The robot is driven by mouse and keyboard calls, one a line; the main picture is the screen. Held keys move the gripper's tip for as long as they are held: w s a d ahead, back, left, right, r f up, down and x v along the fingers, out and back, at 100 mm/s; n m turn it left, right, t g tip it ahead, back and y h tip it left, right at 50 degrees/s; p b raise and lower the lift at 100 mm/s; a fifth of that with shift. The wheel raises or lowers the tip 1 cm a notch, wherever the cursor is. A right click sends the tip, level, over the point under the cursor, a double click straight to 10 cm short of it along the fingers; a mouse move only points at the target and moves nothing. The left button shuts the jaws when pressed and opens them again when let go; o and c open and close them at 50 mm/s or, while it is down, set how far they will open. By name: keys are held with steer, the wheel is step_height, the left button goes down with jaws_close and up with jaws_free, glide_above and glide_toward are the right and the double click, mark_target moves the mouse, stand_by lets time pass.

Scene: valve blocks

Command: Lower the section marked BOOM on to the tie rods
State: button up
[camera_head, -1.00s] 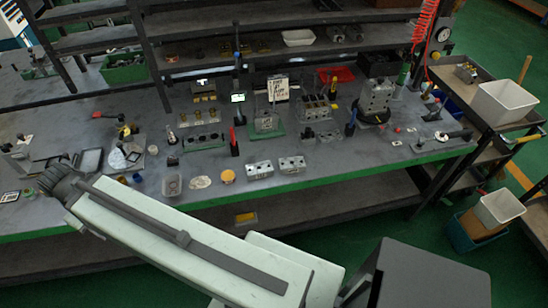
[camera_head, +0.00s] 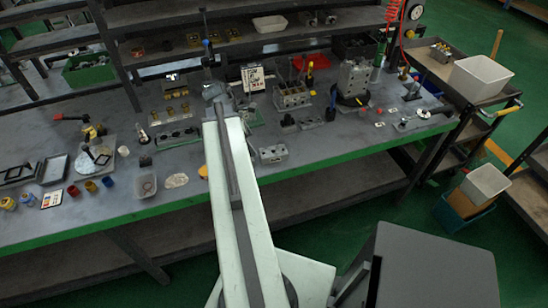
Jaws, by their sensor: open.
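My arm reaches up from the bottom and ends at my gripper (camera_head: 213,90) over the middle of the bench; it is open, with its fingers small and hard to make out. A grey metal valve block (camera_head: 272,154) with holes on top sits near the front edge, right of my arm and apart from the gripper. A grey block group (camera_head: 292,96) with thin upright rods or handles stands behind. No BOOM marking is readable, so I cannot tell which section carries it, nor surely where the tie rods are.
A tall grey block assembly (camera_head: 354,82) stands on a dark round base at right. Several small pots and a clear dish (camera_head: 146,186) lie at front left. The bench (camera_head: 150,210) has a green front edge.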

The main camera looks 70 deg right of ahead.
glide_above(273, 151)
steer(key=w+a, duration=0.2)
steer(key=shift+f+n+g, duration=0.25)
steer(key=shift+n+g, duration=0.05)
steer(key=b+x, duration=0.2)
steer(key=shift+d+f+b, duration=0.1)
steer(key=shift+f+b, duration=0.3)
steer(key=b+x, duration=0.5)
steer(key=shift+w+d+f, duration=0.1)
steer(key=shift+f, duration=0.1)
steer(key=shift+r, duration=0.2)
jaws_close()
